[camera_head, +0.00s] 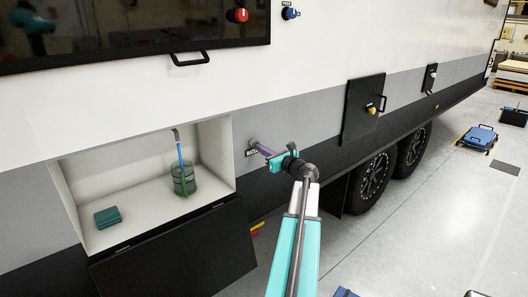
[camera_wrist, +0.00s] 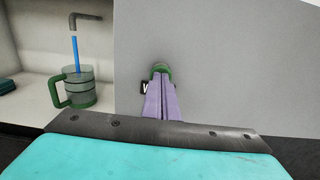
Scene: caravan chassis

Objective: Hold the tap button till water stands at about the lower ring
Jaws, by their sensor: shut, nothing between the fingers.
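My gripper (camera_head: 263,149) has its purple fingers shut, with the tips at the green tap button (camera_head: 252,143) on the grey wall. In the wrist view the closed fingertips (camera_wrist: 160,80) meet the green button (camera_wrist: 160,67) and partly cover it and its label. The grey tap spout (camera_head: 176,132) is in the open niche; a blue stream (camera_wrist: 75,48) runs from it into the jug. The clear jug (camera_head: 184,181) stands upright, with a green handle (camera_wrist: 57,93) and dark rings around it. I cannot tell the exact water level against the lower ring.
A dark teal box (camera_head: 107,217) lies left in the niche (camera_head: 140,222). The niche's black flap (camera_head: 180,255) hangs down below it. A black hatch (camera_head: 363,108) is on the wall to the right, above the wheels.

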